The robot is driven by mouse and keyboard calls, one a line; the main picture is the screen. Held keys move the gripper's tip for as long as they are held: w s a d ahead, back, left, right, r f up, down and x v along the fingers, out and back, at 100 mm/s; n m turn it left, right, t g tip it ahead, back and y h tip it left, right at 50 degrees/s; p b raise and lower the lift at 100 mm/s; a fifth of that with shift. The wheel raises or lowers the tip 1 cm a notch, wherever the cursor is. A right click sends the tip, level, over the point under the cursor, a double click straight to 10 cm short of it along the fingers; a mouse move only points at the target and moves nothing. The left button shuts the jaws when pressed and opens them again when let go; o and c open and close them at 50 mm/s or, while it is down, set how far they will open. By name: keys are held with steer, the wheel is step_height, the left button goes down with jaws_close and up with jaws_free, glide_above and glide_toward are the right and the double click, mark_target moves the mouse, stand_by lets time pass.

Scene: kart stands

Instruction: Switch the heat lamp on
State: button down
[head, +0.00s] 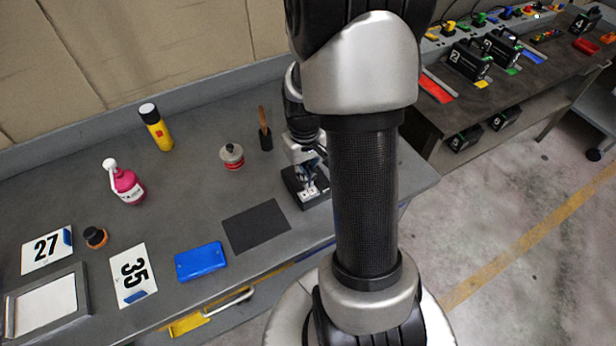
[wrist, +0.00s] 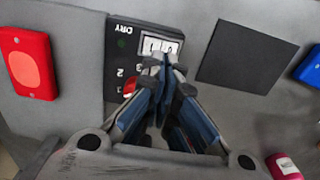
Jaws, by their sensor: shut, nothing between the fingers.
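A black control panel (wrist: 119,60) marked "DRY" lies on the bench in the wrist view. It has a dark green dot, a white part with dark markings (wrist: 160,44), numbers and a red knob (wrist: 130,86) partly hidden by my fingers. My gripper (wrist: 164,62) is shut and empty, its tips over the panel just below the white part; contact cannot be told. In the head view my gripper (head: 310,180) is over the black panel (head: 295,188), partly behind my arm. I cannot make out a lamp head or whether it is lit.
A red box with a lighter round button (wrist: 31,63) is left of the panel in the wrist view. A dark mat (head: 257,226), blue box (head: 199,261), red-and-white tin (head: 232,156), brush (head: 265,130), pink bottle (head: 124,183) and yellow can (head: 156,128) are on the bench.

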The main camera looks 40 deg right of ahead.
mark_target(300, 194)
step_height(300, 194, up, 11)
steer(key=a+p, duration=0.1)
steer(key=p, duration=0.1)
steer(key=shift+w+a+f, duration=0.15)
steer(key=shift+a+f, duration=0.05)
steer(key=shift+a, duration=0.05)
steer(key=s+a+r+n+t+b, duration=0.15)
steer(key=s+a+r, duration=0.25)
steer(key=a+r, duration=0.55)
steer(key=s+a+r+n+t, duration=0.1)
steer(key=s+a+r+t, duration=0.2)
steer(key=s+a, duration=0.5)
steer(key=shift+s+b, duration=0.25)
steer(key=shift+b, duration=0.1)
